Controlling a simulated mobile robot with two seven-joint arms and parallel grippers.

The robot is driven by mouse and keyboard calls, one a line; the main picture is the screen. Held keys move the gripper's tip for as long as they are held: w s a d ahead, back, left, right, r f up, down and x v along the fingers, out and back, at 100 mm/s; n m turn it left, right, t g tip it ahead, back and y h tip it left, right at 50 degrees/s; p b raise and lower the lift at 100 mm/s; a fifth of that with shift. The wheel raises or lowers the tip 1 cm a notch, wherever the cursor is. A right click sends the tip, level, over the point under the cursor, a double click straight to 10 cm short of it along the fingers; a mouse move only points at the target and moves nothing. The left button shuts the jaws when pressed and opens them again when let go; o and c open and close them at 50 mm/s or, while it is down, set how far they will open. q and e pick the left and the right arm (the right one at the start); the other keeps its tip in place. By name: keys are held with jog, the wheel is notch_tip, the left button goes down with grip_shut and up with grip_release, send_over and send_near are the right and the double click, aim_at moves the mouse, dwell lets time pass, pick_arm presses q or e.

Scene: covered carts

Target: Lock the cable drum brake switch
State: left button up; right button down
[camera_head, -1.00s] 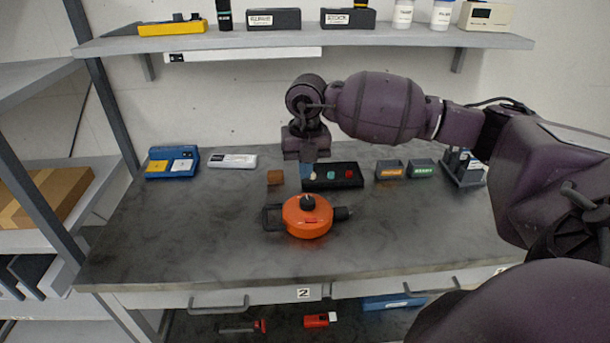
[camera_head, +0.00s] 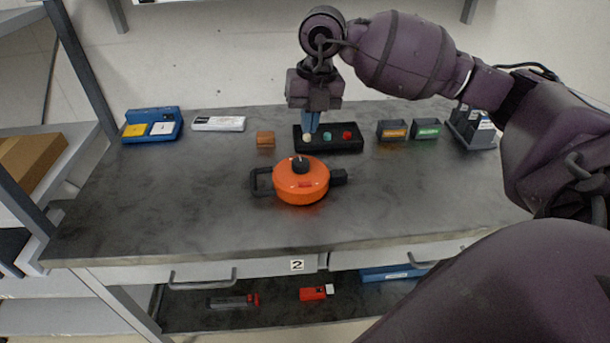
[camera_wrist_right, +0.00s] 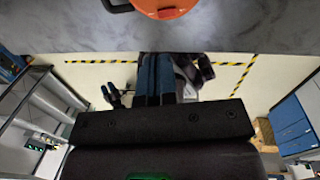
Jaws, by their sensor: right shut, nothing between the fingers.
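The orange cable drum (camera_head: 301,186) lies on the grey workbench, with a dark handle on its left side and a dark stub on its right. A black knob (camera_head: 300,165) sits on its top, with a small light-coloured tip. A red patch shows on its front. My right gripper (camera_head: 311,122) points down behind the drum, its blue fingers together and empty, in front of or over the black button block. In the right wrist view the shut fingers (camera_wrist_right: 156,75) show below part of the orange drum (camera_wrist_right: 165,6). My left gripper is not in view.
A black block (camera_head: 345,147) with white, green and red buttons stands behind the drum, near a brown block (camera_head: 265,139). A blue box (camera_head: 152,126) and white device (camera_head: 218,124) are back left; labelled bins (camera_head: 392,131) back right. The front bench (camera_head: 230,225) is clear.

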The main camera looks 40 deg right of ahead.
jog(key=r, duration=0.1)
jog(key=b, duration=0.1)
send_near(302, 183)
jog(key=f, duration=0.6)
jog(key=shift+w+a+f, duration=0.15)
jog(key=shift+w+a, duration=0.1)
jog(key=shift+a, duration=0.15)
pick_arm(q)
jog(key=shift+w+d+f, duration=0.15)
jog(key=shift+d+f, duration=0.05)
pick_arm(e)
jog(key=shift+f, duration=0.6)
